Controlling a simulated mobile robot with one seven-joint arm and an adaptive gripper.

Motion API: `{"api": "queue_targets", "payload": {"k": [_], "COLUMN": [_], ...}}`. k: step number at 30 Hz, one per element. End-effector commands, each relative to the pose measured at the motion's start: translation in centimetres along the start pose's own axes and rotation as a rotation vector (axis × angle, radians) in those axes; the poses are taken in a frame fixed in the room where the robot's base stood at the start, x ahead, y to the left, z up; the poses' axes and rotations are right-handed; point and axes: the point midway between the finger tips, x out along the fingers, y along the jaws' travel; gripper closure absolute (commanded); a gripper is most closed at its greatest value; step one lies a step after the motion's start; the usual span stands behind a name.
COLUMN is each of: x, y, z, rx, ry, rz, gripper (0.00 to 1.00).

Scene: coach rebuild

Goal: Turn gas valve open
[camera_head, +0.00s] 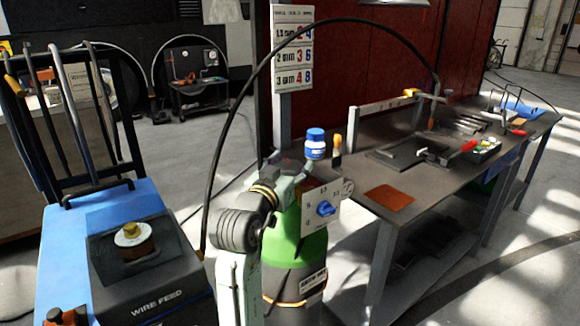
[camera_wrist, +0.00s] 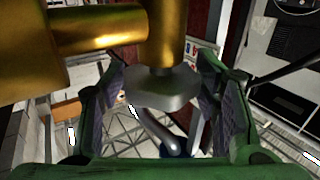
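A green gas cylinder (camera_head: 309,248) with a dark lower part stands upright in front of the workbench in the head view. In the wrist view, a brass valve body (camera_wrist: 165,30) fills the top. Below it is a grey, flat-sided valve knob (camera_wrist: 163,88). My gripper (camera_wrist: 163,90) has its green fingers spread, one on each side of the knob. A narrow gap shows on the left; on the right I cannot tell whether the finger touches. In the head view my arm hides the valve and most of the gripper. A blue knob (camera_head: 325,208) sits on a pale marked panel.
A workbench (camera_head: 430,165) with tools and an orange-brown plate (camera_head: 389,198) stands to the right. A blue wire-feed cart (camera_head: 60,225) stands close on the left. A black hose (camera_head: 262,62) arches over the cylinder area. Open floor (camera_head: 185,165) lies between cart and bench.

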Motion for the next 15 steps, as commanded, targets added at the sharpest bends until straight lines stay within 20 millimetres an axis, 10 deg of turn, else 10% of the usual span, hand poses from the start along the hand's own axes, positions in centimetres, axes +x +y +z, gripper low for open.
{"api": "queue_targets", "payload": {"k": [15], "x": [-0.46], "y": [-0.06], "z": [-0.03], "rx": [0.001], "ry": [0.001], "rz": [-0.001], "gripper": [0.32]}}
